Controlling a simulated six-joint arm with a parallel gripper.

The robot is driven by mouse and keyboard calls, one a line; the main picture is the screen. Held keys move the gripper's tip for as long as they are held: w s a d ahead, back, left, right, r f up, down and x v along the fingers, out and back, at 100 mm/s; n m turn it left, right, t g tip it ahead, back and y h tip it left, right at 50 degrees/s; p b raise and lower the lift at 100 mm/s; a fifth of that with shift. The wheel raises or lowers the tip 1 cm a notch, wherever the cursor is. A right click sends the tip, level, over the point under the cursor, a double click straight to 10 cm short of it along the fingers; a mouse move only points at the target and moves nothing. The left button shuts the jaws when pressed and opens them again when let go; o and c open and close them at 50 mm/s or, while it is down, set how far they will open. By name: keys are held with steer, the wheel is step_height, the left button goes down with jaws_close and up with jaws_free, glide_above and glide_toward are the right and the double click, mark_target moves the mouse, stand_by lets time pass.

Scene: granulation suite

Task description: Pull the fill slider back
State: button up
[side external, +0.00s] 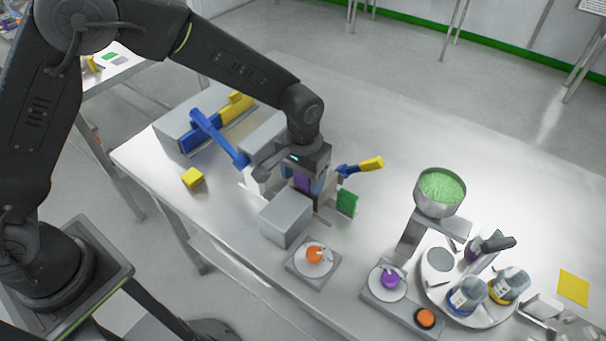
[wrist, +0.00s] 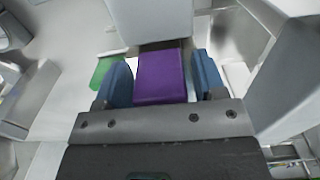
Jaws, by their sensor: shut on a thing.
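My gripper (side external: 304,176) points down at the middle of the table, beside a grey box (side external: 286,217). It is shut on a purple block (wrist: 161,78), which looks like the handle of the fill slider. In the wrist view the block sits between my two blue fingers (wrist: 162,88), against a pale grey body (wrist: 150,20). The purple block also shows in the side view (side external: 302,184), partly hidden by my gripper. The slider's track is mostly hidden.
A blue lever with a yellow end (side external: 370,164) and a green plate (side external: 347,203) stand just right of my gripper. An orange knob (side external: 314,255), a purple knob (side external: 390,279) and a bowl of green granules (side external: 440,188) are nearer right. A yellow cube (side external: 193,178) lies left.

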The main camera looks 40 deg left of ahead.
mark_target(273, 221)
steer(key=c, duration=0.4)
steer(key=s, duration=1)
steer(key=shift+s, duration=0.1)
steer(key=o, duration=1)
steer(key=shift+c, duration=0.2)
step_height(273, 221, up, 14)
